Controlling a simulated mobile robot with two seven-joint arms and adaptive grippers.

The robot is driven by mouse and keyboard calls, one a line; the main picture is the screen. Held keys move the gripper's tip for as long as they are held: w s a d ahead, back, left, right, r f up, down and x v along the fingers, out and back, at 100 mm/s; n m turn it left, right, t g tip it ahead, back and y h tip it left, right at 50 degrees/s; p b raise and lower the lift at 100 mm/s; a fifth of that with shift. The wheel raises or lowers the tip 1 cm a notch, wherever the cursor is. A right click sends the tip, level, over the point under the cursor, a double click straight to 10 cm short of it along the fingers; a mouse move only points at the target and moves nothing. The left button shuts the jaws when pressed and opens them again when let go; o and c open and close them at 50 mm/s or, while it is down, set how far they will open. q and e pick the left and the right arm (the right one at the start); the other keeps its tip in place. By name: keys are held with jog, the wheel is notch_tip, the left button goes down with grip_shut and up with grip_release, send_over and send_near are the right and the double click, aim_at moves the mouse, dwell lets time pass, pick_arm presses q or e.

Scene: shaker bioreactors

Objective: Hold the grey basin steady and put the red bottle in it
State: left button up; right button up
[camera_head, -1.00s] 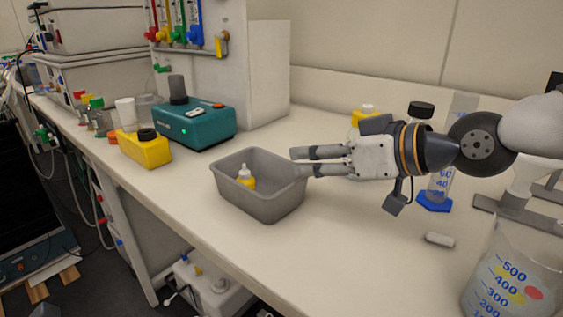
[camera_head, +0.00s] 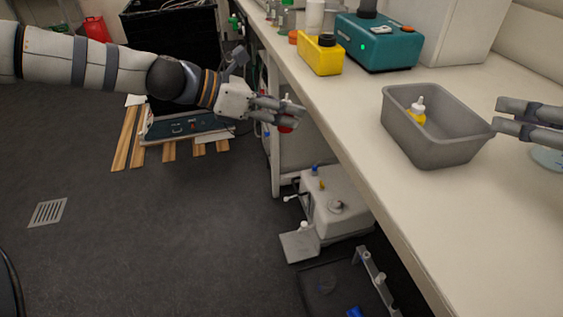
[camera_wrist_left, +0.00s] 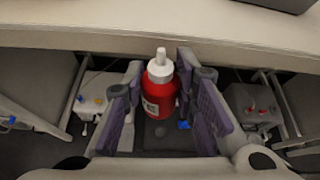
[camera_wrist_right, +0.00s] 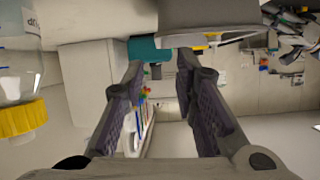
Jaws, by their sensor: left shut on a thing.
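The grey basin (camera_head: 437,153) stands upright on the bench near its front edge, with a small yellow bottle (camera_head: 417,115) with a white tip inside. My left gripper (camera_head: 296,112) is shut on the red bottle (camera_head: 286,125) and holds it upright in front of the bench, left of the basin. The red bottle (camera_wrist_left: 160,97) with its white cap also shows between the fingers in the left wrist view. My right gripper (camera_head: 497,114) is open at the basin's right end, fingers apart; I cannot tell whether it touches the rim. The basin (camera_wrist_right: 210,14) shows at the top of the right wrist view.
A yellow container (camera_head: 320,56) and a teal device (camera_head: 378,45) stand behind the basin to the left. The bench top (camera_head: 480,220) in front of the basin is clear. White equipment (camera_head: 335,205) sits below the bench. A large yellow-capped bottle (camera_wrist_right: 22,118) shows in the right wrist view.

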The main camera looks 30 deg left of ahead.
aim_at(462, 105)
pick_arm(q)
jog(key=w+d+r, duration=0.1)
jog(key=d+r, duration=0.1)
jog(key=r, duration=0.1)
jog(key=w+d+r+m+h, duration=0.1)
jog(key=w+d+r, duration=0.1)
jog(key=r, duration=0.1)
jog(key=w+d+r+m+g, duration=0.1)
jog(key=d+r, duration=0.1)
jog(key=r, duration=0.2)
jog(key=shift+w, duration=0.15)
pick_arm(e)
jog(key=x, duration=1.1)
jog(key=shift+f, duration=0.15)
pick_arm(q)
jog(key=s+d+r+m+g+h, duration=0.1)
jog(key=d+r, duration=0.4)
jog(key=d, duration=0.5)
jog(key=s+d+r+m+g+h, duration=0.2)
jog(key=s+d+r+m+g, duration=0.1)
jog(key=d, duration=0.8)
notch_tip(462, 105, up, 2)
jog(key=shift+s+r+m+g, duration=0.2)
jog(key=shift+m+g, duration=0.4)
jog(key=shift+m, duration=0.1)
pick_arm(e)
jog(key=shift+w+a+f, duration=0.1)
jog(key=shift+w+a, duration=0.2)
jog(key=shift+a, duration=0.05)
